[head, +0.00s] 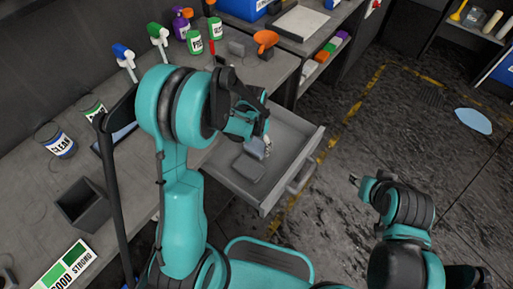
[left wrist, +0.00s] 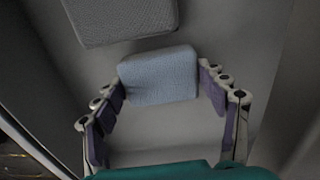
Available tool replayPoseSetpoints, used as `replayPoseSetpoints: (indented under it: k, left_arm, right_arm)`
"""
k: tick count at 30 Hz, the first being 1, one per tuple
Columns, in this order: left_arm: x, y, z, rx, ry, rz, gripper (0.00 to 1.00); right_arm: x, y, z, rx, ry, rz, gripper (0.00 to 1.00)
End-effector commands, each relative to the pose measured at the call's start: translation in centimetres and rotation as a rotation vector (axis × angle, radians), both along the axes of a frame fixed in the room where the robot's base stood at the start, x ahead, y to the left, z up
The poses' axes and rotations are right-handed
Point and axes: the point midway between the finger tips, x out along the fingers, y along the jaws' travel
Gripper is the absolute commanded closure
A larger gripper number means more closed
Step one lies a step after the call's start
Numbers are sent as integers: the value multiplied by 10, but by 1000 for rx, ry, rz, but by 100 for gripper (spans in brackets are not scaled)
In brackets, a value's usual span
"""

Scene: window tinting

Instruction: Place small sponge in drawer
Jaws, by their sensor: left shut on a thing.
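The drawer (head: 287,142) stands open below the workbench. My left gripper (head: 263,141) is inside the drawer's outline, pointing down. It is shut on the small sponge (head: 256,149), a light blue-grey block. In the left wrist view the small sponge (left wrist: 160,76) sits between the fingertips of my left gripper (left wrist: 163,80), over the drawer's grey floor. I cannot tell whether it touches the floor. A larger dark grey sponge (head: 247,168) lies in the drawer beside it; it also shows in the left wrist view (left wrist: 120,18). My right gripper (head: 356,181) is right of the drawer, away from it.
The workbench (head: 125,200) holds a dark open box (head: 83,204), a jar (head: 57,141), spray bottles (head: 158,38) and an orange funnel (head: 265,41). A second bench with a white tray (head: 300,22) stands behind. The floor right of the drawer is mostly clear.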

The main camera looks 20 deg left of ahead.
Motion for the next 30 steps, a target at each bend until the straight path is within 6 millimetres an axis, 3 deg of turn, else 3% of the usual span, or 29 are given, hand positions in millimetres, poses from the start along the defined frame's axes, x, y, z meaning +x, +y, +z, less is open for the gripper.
replayPoseSetpoints:
  k: [2,12,13,14,25,30]
  left_arm:
    - [0,0,-10,0,0,0,70]
    - [0,0,-12,0,0,0,70]
    - [0,0,-11,0,0,0,23]
    - [0,0,-11,0,0,0,19]
    - [0,0,-7,0,0,0,19]
    - [0,1,20,0,0,0,19]
  right_arm:
    - [0,0,-6,0,0,0,60]
    - [0,0,-8,0,0,0,60]
    - [0,0,-7,0,0,0,60]
    - [0,0,-7,0,0,0,60]
    - [0,0,-3,0,0,0,60]
    - [0,0,9,0,0,0,60]
